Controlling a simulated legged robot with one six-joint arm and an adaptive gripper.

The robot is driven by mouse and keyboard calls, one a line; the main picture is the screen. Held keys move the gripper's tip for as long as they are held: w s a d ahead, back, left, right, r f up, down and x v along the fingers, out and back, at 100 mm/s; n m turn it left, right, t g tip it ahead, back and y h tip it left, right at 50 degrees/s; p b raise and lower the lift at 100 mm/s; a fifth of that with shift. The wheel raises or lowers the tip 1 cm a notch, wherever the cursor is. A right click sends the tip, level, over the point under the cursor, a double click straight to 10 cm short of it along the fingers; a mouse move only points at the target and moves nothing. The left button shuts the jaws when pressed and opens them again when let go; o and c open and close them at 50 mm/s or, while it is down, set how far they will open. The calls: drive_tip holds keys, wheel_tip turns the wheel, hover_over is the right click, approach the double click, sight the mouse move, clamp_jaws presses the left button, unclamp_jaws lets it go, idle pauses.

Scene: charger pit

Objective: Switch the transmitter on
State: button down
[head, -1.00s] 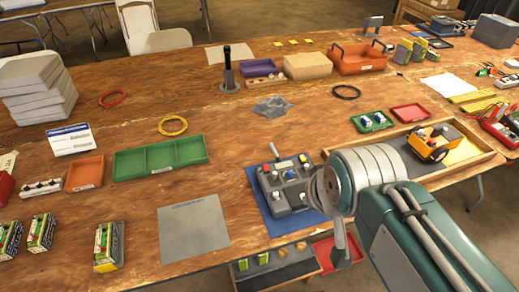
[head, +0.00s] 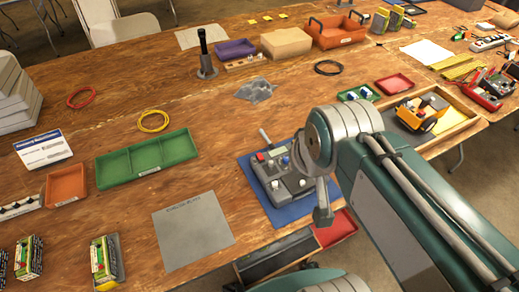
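The transmitter (head: 272,181) is a dark grey box with a red knob, a small display and stick controls. It lies on a blue mat (head: 252,176) near the table's front edge, and a grey lever or antenna leans at its back left. My gripper (head: 322,212) shows only in part, as a grey finger-like piece hanging down just right of the transmitter, over the mat's right side. My arm's round wrist hides the transmitter's right back corner. I cannot see the gap between the fingers, nor any contact with the transmitter. The switch position cannot be made out.
A grey sheet (head: 192,231) lies left of the mat, and a green tray (head: 147,159) sits further left. A wooden tray (head: 452,133) with a yellow vehicle (head: 424,111) is at the right.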

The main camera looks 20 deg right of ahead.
drive_tip(key=w+m+g, duration=0.1)
drive_tip(key=w+m, duration=0.3)
drive_tip(key=w, duration=0.4)
drive_tip(key=m+g, duration=0.3)
drive_tip(key=m, duration=0.8)
hover_over(259, 154)
drive_tip(key=s, duration=0.2)
wheel_tip(259, 154, down, 14)
drive_tip(key=shift+w+d+r, duration=0.15)
drive_tip(key=shift+w+d, duration=0.05)
drive_tip(key=f, duration=0.4)
drive_tip(key=w+f, duration=0.1)
drive_tip(key=f, duration=0.9)
drive_tip(key=shift+w+a, duration=0.15)
drive_tip(key=shift+w, duration=0.15)
drive_tip(key=shift+f, duration=0.1)
drive_tip(key=shift+s, duration=0.15)
